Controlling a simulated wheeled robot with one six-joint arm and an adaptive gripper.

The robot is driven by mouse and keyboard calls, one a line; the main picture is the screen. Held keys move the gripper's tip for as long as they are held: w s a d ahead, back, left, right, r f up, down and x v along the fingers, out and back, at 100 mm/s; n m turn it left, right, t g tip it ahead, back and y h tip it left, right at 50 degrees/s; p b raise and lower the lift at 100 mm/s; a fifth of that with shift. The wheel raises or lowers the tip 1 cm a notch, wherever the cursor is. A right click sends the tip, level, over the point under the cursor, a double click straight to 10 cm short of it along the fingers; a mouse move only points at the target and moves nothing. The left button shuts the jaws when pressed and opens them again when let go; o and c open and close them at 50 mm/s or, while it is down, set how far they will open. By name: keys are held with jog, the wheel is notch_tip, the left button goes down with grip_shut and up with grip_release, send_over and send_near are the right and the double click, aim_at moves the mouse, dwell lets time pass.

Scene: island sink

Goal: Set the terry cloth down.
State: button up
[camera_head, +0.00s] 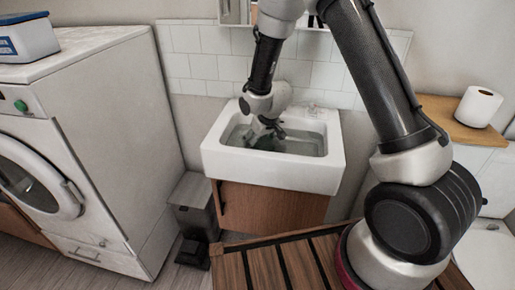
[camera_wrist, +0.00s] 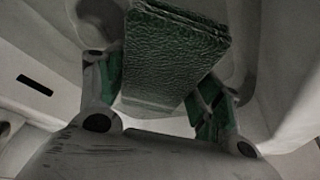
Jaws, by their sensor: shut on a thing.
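The terry cloth (camera_wrist: 172,50) is a dark green, rough-textured folded slab in the wrist view. It lies between the two fingers of my gripper (camera_wrist: 160,98), which is shut on it. In the head view my gripper (camera_head: 266,133) points down into the white sink (camera_head: 270,172), inside or just above its basin. I cannot make out the cloth clearly in the head view, and cannot tell whether it touches the basin.
A white washing machine (camera_head: 75,150) stands at the left with a blue-and-white box (camera_head: 27,38) on top. A grey pedal bin (camera_head: 192,205) stands beside the sink cabinet (camera_head: 268,208). A toilet roll (camera_head: 478,106) sits on a wooden shelf (camera_head: 452,118) at the right.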

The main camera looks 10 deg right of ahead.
jog(key=shift+f, duration=1.65)
jog(key=shift+f, duration=0.1)
jog(key=o, duration=1)
